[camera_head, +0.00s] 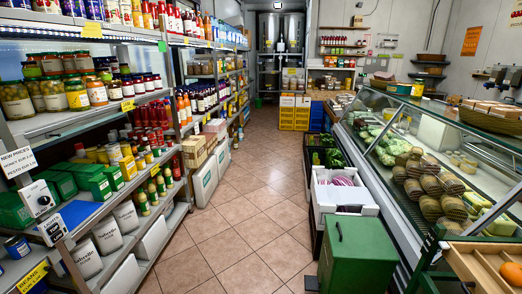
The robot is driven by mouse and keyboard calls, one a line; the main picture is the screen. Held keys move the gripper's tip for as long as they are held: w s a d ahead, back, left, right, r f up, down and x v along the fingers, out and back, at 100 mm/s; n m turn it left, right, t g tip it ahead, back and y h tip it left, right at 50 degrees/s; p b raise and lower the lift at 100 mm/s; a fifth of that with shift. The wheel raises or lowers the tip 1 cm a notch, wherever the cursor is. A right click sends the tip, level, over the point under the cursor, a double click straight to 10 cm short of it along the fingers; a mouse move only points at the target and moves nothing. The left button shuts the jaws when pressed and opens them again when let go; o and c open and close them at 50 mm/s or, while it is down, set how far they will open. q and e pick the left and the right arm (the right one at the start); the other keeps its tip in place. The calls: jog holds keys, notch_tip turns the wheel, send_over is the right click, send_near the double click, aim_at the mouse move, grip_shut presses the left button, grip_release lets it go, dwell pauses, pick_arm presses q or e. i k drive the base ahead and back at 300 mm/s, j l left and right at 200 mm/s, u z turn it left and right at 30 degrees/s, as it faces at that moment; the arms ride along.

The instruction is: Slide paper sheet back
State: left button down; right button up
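Neither of my grippers shows in the head view. I cannot tell which sheet is the task's paper sheet. A white printed sheet (18,162) headed "NEW PRICES" hangs at the front of the left shelf, slightly tilted. Its lower print mentions honey and pesto. A yellow printed sheet (33,277) is at the lower left edge, partly cut off by the frame. An orange sheet (471,41) is fixed to the right wall, far off.
Left shelves (90,137) hold jars, cans and boxes. A tiled aisle (240,205) runs clear down the middle. A glass deli counter (430,150) stands right. A green box (357,253) and white crate (345,198) stand before it. A wooden crate (468,262) is lower right.

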aim_at(343, 195)
jog(key=i+u, duration=0.4)
jog(key=i, duration=2)
jog(key=i+z, duration=0.25)
jog(key=z, duration=0.2)
jog(key=i+z, duration=0.4)
jog(key=i+j+z, duration=0.1)
jog(key=z, duration=0.35)
jog(key=i+j+z, duration=0.2)
jog(key=z, duration=0.2)
jog(key=i+j+z, duration=0.3)
jog(key=z, duration=0.15)
